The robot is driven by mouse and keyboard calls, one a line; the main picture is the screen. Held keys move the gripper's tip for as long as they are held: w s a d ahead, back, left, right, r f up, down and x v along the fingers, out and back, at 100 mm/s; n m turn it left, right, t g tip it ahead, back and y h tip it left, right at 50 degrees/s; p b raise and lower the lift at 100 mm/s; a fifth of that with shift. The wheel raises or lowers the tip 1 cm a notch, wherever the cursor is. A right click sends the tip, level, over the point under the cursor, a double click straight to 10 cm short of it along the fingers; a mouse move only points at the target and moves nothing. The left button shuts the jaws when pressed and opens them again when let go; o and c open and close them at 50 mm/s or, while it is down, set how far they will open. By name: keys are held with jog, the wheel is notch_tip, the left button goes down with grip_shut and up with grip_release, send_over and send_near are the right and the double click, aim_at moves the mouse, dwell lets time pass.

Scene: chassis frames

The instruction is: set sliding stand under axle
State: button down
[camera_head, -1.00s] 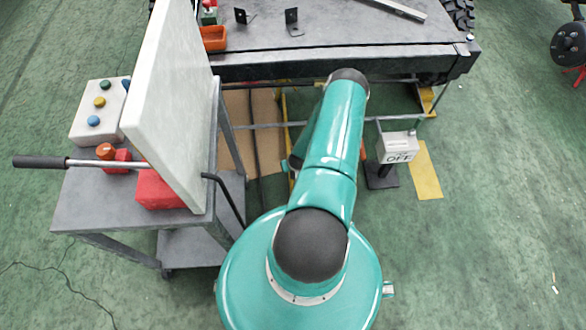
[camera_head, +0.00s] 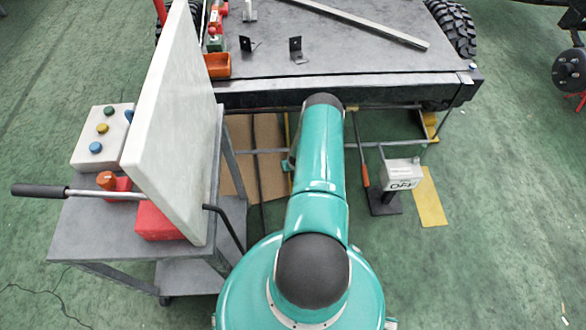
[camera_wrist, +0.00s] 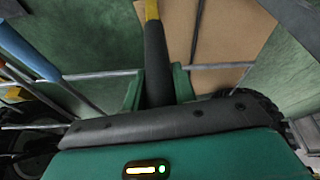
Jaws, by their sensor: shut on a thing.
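My gripper (camera_wrist: 159,88) shows in the wrist view, with its two green fingers on either side of a black grip. The black grip (camera_wrist: 156,60) continues into a yellow bar (camera_wrist: 151,9), apparently the handle of the sliding stand. The stand's body cannot be made out. In the head view my teal arm hides most of the gripper; a thin yellow bar (camera_head: 287,130) shows just left of the arm. The chassis (camera_head: 350,92) spans the top, its dark front beam above the arm's far end. The axle is not clearly visible.
A grey cart (camera_head: 85,225) with an upright white panel (camera_head: 175,130) stands close on the left; a lever bar (camera_head: 110,194) crosses it. A box marked OFF (camera_head: 402,175) stands right, beside a yellow floor patch (camera_head: 430,198). Brown cardboard (camera_head: 240,165) lies under the chassis edge.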

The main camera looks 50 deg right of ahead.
jog(key=shift+w+d+r, duration=0.15)
jog(key=shift+d, duration=0.1)
jog(key=c, duration=1.2)
grip_release()
jog(key=shift+o, duration=0.4)
jog(key=shift+a, duration=0.1)
jog(key=v, duration=1.3)
jog(key=shift+s+a+r, duration=0.2)
jog(key=shift+r, duration=0.15)
jog(key=shift+s, duration=0.1)
